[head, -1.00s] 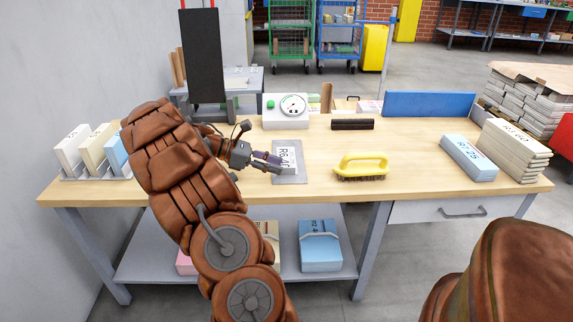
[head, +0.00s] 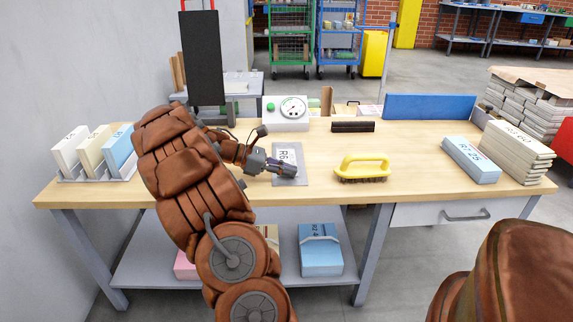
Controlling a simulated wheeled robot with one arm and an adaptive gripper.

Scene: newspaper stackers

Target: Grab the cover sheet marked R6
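The cover sheet marked R6 (head: 284,153) is a white sheet lying on a grey plate (head: 305,180) on the wooden workbench. Only part of its print shows; my gripper hides its lower part. My gripper (head: 293,171) is over the lower part of the sheet, reaching in from the left. Its fingers look close together, but the view is too small to tell whether they are shut, or whether they touch the sheet.
A yellow-handled brush (head: 362,168) stands just right of the plate. Blue stack (head: 470,160) and cream stack (head: 515,152) lie at the right. A rack (head: 98,176) with upright pads is at the left.

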